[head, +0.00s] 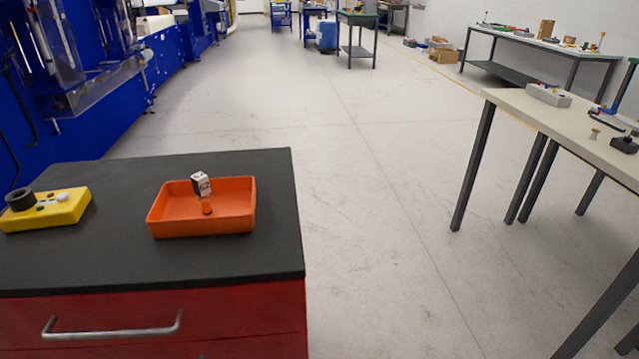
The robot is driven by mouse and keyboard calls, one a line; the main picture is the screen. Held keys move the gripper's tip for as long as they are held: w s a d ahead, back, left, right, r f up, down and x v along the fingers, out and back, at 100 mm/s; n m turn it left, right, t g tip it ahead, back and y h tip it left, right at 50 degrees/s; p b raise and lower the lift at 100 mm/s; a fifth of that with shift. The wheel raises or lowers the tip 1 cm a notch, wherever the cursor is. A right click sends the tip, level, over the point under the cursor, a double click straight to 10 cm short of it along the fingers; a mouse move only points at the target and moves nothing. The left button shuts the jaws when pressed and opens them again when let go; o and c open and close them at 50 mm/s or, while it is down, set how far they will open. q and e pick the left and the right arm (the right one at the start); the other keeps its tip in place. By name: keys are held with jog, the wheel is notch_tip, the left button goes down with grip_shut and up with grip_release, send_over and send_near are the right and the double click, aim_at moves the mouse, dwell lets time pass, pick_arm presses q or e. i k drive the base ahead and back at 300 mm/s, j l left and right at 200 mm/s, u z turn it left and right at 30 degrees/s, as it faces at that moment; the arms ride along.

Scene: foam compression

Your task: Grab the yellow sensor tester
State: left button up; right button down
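A yellow box-shaped device (62,211), which looks like the sensor tester, lies on the black top of a red cabinet at the left of the head view. It has a black round part (20,199) at its left end and small white and dark knobs on its upper face. Its left end is close to the picture's edge. Neither of my grippers is in view.
An orange tray (205,227) holding a small item with a white-and-black top (201,184) stands right of the device. The cabinet (150,276) has a metal drawer handle (112,328). Open floor (370,190) lies right of it, then a beige table (560,120).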

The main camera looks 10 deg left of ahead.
aim_at(28, 210)
jog(key=u, duration=1.65)
jog(key=j+z, duration=0.25)
jog(key=i+z, duration=0.25)
jog(key=k+j, duration=0.05)
jog(key=k, duration=0.05)
